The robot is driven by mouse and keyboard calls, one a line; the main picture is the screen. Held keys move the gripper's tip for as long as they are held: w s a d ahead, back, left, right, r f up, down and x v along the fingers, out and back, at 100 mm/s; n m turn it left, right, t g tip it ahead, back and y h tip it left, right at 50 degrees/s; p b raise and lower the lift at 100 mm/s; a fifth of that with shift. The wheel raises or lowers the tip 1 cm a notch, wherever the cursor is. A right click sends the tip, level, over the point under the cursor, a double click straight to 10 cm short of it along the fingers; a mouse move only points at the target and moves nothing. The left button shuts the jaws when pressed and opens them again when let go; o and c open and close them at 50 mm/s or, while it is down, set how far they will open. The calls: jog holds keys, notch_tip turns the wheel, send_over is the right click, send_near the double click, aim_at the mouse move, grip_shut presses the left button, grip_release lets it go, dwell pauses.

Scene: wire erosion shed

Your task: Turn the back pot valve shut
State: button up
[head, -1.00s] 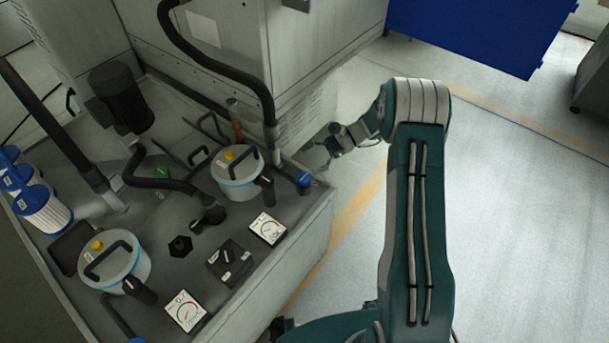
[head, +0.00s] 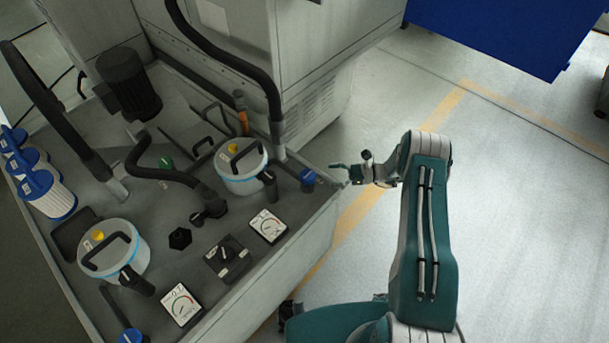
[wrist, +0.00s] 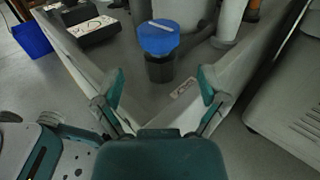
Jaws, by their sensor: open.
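The back pot (head: 241,176) is a pale lidded pot with a blue band and a black handle, on the grey tank's deck. A blue-capped valve (head: 307,177) stands to its right, near the tank's corner. In the wrist view the valve's blue cap (wrist: 158,38) has a white stripe and sits on a black body. My gripper (head: 341,174) is just right of the valve in the head view. In the wrist view my gripper (wrist: 162,88) is open and empty, with the valve ahead between its spread fingers and apart from them.
A black hose (head: 235,78) comes down behind the back pot. A gauge (head: 267,226) and a black switch box (head: 227,257) are on the deck in front. The front pot (head: 113,252) is at left.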

aim_at(302, 177)
jog(key=a, duration=1)
